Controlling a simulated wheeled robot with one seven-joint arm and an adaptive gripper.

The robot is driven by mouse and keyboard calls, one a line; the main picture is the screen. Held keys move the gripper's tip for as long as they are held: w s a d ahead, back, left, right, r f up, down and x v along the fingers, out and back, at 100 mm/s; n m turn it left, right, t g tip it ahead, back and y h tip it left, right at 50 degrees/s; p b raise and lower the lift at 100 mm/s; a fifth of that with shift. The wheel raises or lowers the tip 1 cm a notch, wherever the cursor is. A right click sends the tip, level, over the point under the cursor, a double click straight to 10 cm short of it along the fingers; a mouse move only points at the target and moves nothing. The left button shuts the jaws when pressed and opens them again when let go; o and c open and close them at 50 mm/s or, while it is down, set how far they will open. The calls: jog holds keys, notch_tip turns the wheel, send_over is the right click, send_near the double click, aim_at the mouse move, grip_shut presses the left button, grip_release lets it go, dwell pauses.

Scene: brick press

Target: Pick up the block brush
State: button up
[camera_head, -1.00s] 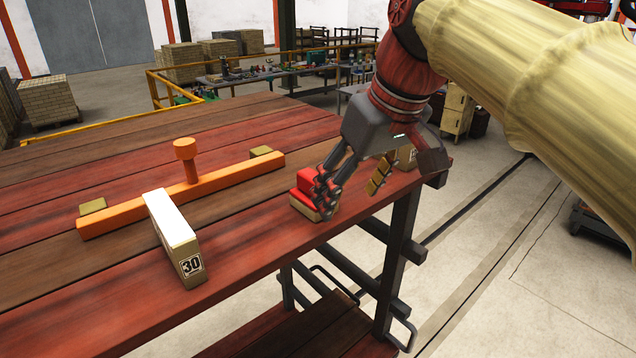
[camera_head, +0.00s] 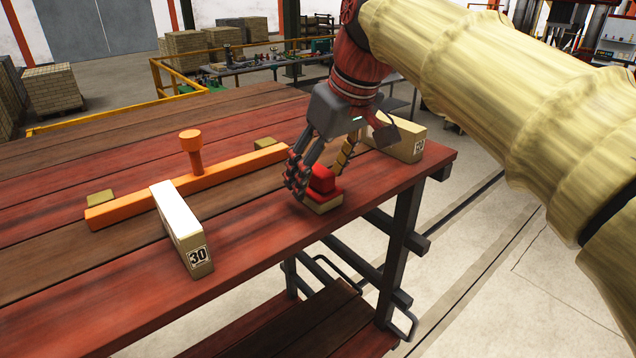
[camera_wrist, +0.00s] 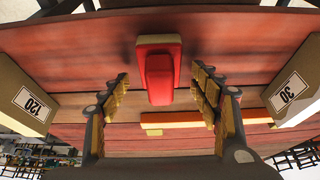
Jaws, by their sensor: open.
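The block brush (camera_head: 322,190) is a red block with a raised red grip and a pale underside. It lies on the red plank table near its front right edge. My gripper (camera_head: 322,178) is open, with one finger at the left of the brush and the other behind its right side. In the wrist view the brush (camera_wrist: 160,72) shows between the two open fingers (camera_wrist: 160,92), a little beyond their tips. No finger visibly grips it. In the head view the fingers hide part of its left side.
On the table (camera_head: 120,290), a pale block marked 30 (camera_head: 182,230) stands left of the brush, and a block marked 120 (camera_wrist: 28,98) stands on the other side. An orange T-shaped bar (camera_head: 240,172) lies behind. The table's front edge is close to the brush.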

jog(key=shift+w+a+f, duration=0.1)
jog(key=shift+f, duration=0.3)
jog(key=shift+c, duration=0.6)
jog(key=c, duration=1.1)
jog(key=shift+c, duration=0.4)
